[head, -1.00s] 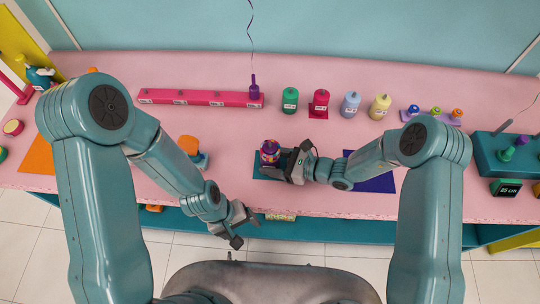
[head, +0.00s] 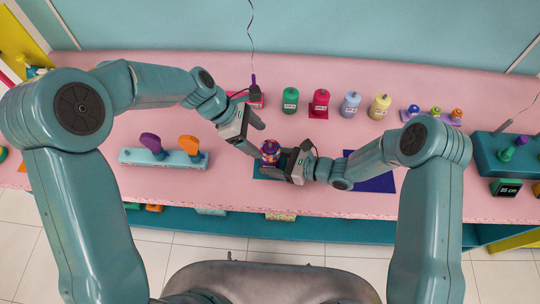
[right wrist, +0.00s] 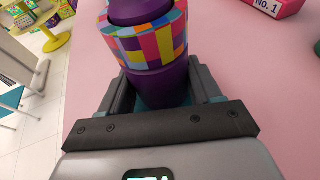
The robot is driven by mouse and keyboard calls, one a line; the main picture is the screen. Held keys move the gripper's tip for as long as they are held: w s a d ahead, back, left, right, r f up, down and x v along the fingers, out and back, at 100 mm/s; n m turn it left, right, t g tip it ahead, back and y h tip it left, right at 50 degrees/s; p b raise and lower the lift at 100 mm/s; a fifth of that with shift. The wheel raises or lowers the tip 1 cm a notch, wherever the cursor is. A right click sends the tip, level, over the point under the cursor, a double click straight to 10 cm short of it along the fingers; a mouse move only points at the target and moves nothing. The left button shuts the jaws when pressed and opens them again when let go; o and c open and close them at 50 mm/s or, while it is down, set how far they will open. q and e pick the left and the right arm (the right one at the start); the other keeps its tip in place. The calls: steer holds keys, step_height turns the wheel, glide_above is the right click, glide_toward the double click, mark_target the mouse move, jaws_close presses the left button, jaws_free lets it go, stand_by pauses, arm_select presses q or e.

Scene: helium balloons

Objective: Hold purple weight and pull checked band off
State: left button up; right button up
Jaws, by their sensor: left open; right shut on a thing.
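The purple weight (head: 270,161) stands upright over a teal mat (head: 259,172) at the middle front of the pink table. In the right wrist view the purple weight (right wrist: 160,87) shows below and above a multicoloured checked band (right wrist: 150,44), which wraps around its upper part. The checked band (head: 270,150) also shows small in the head view. My right gripper (head: 281,164) is shut on the purple weight, below the band. My left gripper (head: 259,139) is open and empty, just up and left of the band; I cannot tell if they touch.
A pale blue rack (head: 165,159) with a purple and an orange paddle stands left. Green (head: 290,100), crimson (head: 319,103), light blue (head: 350,104) and yellow (head: 380,106) weights line the back. A dark blue mat (head: 373,183) lies right of the right gripper.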

mark_target(269, 143)
arm_select(q)
steer(key=shift+x, duration=3.5)
steer(key=shift+c, duration=0.3)
steer(key=c, duration=0.3)
steer(key=shift+c, duration=1.1)
steer(key=c, duration=0.3)
steer(key=shift+r, duration=1.1)
steer(key=shift+r, duration=4.65)
